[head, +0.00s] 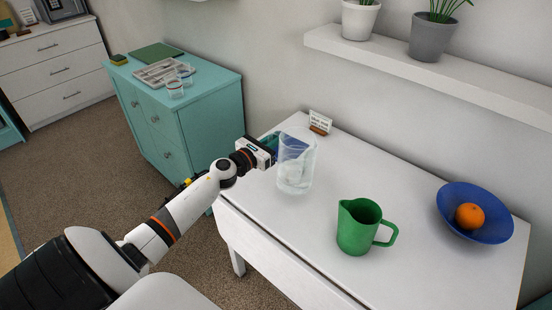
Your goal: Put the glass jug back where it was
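The clear glass jug (296,172) is upright at the left end of the white table (330,237). I cannot tell whether its base rests on the table or hangs just above it. My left gripper (274,148) is at the jug's left side, its fingers pointing at the jug and touching or nearly touching it. The fingertips are small and partly lost against the glass and a dark blue-green patch behind, so their grip is unclear. My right gripper is out of view.
A green jug (357,230) stands mid-table, right of the glass jug. A blue bowl (488,234) with an orange (469,216) is further right. A small card stand (320,123) is at the back.

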